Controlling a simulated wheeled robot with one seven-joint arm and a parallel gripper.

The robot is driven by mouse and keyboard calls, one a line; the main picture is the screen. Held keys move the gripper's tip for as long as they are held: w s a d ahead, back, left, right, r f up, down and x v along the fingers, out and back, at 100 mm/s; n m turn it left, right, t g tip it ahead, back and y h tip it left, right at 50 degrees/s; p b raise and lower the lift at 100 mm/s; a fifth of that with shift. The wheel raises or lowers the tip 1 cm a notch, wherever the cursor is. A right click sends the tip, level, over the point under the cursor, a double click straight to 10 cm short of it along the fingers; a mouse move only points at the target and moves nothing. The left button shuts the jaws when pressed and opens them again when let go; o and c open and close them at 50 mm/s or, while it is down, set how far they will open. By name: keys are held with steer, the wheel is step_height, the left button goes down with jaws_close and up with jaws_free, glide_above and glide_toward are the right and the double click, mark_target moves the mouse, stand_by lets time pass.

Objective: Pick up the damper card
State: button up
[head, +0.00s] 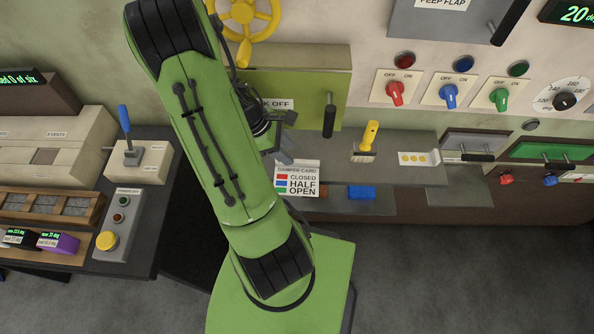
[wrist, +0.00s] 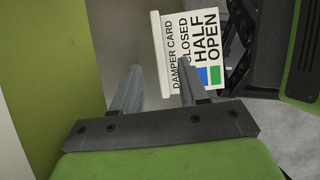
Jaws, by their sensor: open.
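The damper card (head: 297,178) is a white card with red, blue and green patches and the words CLOSED, HALF and OPEN. In the head view it stands at the front of the grey shelf, just right of my arm. In the wrist view the card (wrist: 188,52) shows sideways, just beyond my fingertips. My gripper (wrist: 160,68) is open, with two grey fingers apart and pointing at the card. One fingertip overlaps the card's lower part in the picture; I cannot tell whether it touches. In the head view my gripper (head: 283,157) is mostly hidden behind my arm.
A green panel with a dark handle (head: 329,115) is behind my gripper. Red, blue and green knobs (head: 449,96) are on the wall at right. A control box with a blue lever (head: 125,130) stands left.

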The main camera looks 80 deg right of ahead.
mark_target(296, 177)
steer(key=b+x, duration=0.1)
steer(key=x, duration=0.3)
steer(key=shift+s+f, duration=0.15)
steer(key=shift+f, duration=0.2)
jaws_close()
